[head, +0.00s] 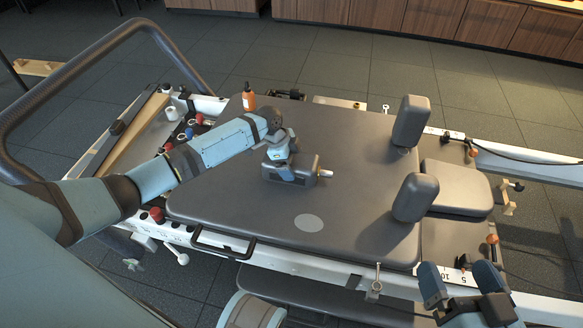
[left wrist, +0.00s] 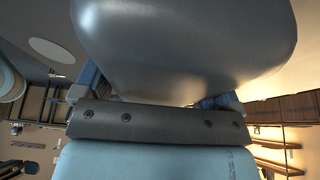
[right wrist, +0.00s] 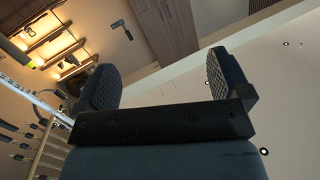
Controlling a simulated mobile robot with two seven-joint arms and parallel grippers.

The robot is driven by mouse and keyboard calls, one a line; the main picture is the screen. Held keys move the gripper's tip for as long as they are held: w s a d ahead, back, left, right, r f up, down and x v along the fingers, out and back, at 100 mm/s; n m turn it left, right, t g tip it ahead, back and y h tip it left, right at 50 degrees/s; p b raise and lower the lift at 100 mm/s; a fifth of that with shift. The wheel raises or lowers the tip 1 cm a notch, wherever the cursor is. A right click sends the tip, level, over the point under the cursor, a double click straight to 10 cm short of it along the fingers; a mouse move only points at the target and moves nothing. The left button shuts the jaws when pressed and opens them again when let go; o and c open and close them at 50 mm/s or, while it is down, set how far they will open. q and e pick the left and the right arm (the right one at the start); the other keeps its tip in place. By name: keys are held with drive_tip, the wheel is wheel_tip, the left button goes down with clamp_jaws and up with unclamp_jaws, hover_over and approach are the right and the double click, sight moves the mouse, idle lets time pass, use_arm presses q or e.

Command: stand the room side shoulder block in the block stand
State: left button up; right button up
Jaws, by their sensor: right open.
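My left gripper (head: 283,150) is low over the middle of the carriage (head: 240,205), around a grey padded block (head: 292,177) that lies low there with a short peg to the right. In the left wrist view this block (left wrist: 185,45) fills the space between the fingers, which appear shut on it. Two similar grey shoulder blocks stand upright at the carriage's right end, one far (head: 411,121) and one near (head: 415,197). My right gripper (head: 459,284) is open and empty at the lower right. I cannot tell which thing is the block stand.
A grey headrest (head: 457,188) lies right of the upright blocks. A dark curved bar (head: 70,85) rises at the left. The carriage is clear in front of the held block.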

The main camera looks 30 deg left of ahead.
use_arm(q)
drive_tip(key=c, duration=0.5)
drive_tip(key=shift+r, duration=0.1)
